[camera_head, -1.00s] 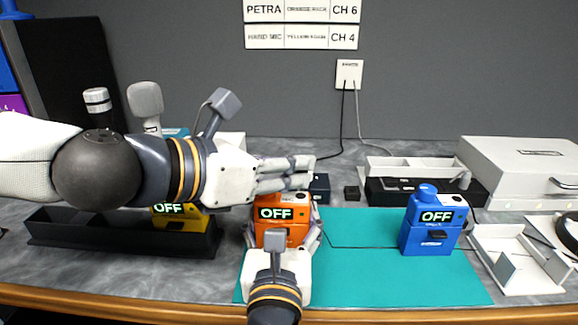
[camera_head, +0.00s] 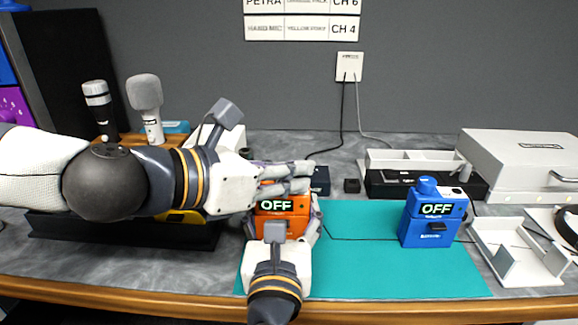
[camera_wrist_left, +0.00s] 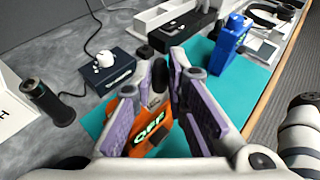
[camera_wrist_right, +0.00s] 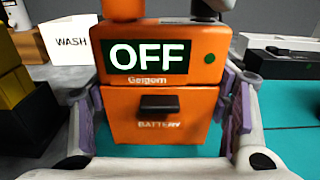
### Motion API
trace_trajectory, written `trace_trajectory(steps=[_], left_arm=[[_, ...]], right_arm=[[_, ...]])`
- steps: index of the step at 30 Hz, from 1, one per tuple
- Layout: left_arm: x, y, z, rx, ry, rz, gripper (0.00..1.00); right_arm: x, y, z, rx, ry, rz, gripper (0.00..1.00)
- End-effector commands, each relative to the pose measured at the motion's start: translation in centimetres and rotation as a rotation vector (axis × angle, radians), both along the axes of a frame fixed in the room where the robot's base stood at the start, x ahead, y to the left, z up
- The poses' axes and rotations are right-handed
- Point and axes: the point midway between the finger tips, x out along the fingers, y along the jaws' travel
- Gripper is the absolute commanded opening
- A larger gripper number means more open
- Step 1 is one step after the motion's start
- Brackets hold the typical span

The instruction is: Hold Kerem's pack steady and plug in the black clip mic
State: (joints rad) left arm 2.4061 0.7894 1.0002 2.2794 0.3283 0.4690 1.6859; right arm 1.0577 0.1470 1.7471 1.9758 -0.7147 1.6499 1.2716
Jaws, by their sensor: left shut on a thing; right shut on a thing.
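An orange pack (camera_head: 292,222) with a lit OFF display stands at the left end of the teal mat. My right gripper (camera_head: 283,230) is shut on it, one finger on each side, as the right wrist view shows on the pack's front (camera_wrist_right: 158,105). Whose pack it is I cannot read clearly. My left gripper (camera_head: 303,178) is just above the pack's top, its fingers shut on a small black piece (camera_wrist_left: 159,72), which seems to be part of the black clip mic. The fingers hide the pack's socket, so whether the piece touches it I cannot tell.
A blue pack (camera_head: 432,220), also OFF, stands on the teal mat (camera_head: 400,275) to the right. A yellow pack (camera_head: 182,217) in a black tray (camera_head: 120,232) is mostly behind my left arm. A white tray (camera_head: 520,273) lies right; the mat's middle is clear.

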Motion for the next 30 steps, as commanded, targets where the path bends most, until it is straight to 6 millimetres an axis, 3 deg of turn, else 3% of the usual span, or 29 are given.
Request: trace_trajectory(steps=[5, 6, 8, 17, 30], left_arm=[[0.0, 0.0, -0.4, 0.000, 0.000, 0.001, 0.00], [0.0, 0.0, -0.3, 0.000, -0.002, 0.001, 0.23], [0.0, 0.0, -0.3, 0.000, -0.002, 0.001, 0.36], [-0.1, 0.1, -0.2, 0.000, -0.002, 0.001, 0.37], [-4.6, 5.1, 2.2, 0.000, -0.003, 0.002, 0.37]], right_arm=[[0.0, 0.0, 0.0, 0.000, 0.000, 0.000, 0.34], [0.0, 0.0, 0.0, 0.000, 0.000, 0.000, 0.34], [0.0, 0.0, 0.0, 0.000, 0.000, 0.000, 0.34], [0.0, 0.0, 0.0, 0.000, 0.000, 0.000, 0.34], [0.0, 0.0, 0.0, 0.000, 0.000, 0.000, 0.34]])
